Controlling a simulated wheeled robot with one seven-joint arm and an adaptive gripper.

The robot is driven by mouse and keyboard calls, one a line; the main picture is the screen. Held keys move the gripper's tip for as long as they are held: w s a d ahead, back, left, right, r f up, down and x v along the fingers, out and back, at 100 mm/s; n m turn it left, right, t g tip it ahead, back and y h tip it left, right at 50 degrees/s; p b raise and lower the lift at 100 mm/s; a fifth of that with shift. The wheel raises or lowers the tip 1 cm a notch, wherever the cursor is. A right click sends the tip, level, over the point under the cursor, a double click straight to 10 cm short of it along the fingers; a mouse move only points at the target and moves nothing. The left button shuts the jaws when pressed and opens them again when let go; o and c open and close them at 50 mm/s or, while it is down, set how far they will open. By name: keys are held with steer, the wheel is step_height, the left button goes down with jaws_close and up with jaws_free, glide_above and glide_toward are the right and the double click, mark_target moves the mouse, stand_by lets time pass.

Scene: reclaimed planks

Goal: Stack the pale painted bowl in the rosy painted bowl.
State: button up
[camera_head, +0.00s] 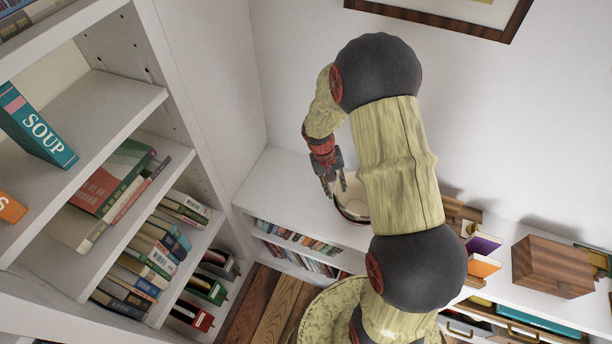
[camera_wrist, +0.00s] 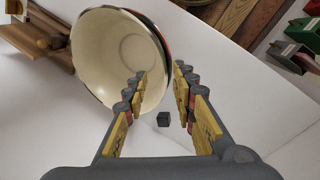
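The pale painted bowl (camera_wrist: 98,58) shows its cream inside in the wrist view. A darker rim with green and reddish edges, seemingly the rosy painted bowl (camera_wrist: 166,44), shows just behind its right side. The pale bowl appears to sit in it, though most of the outer bowl is hidden. In the head view the pale bowl (camera_head: 351,207) is on the white shelf top, partly hidden by my arm. My gripper (camera_wrist: 159,72) is open, its fingertips apart on either side of the bowls' near right rim. It also shows at the bowl's left edge in the head view (camera_head: 335,190).
A wooden box (camera_head: 552,267) and small books (camera_head: 482,244) stand farther right on the white shelf top (camera_head: 290,190). A tall bookcase (camera_head: 185,90) rises at left. The shelf top left of the bowls is clear.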

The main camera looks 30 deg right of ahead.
steer(key=w, duration=0.1)
steer(key=w+m, duration=0.1)
steer(key=shift+w+d+r+t, duration=0.2)
steer(key=shift+w+r+t, duration=0.2)
steer(key=shift+a, duration=0.1)
steer(key=shift+b+x, duration=0.65)
steer(key=shift+x, duration=3.25)
steer(key=shift+c, duration=0.3)
jaws_close()
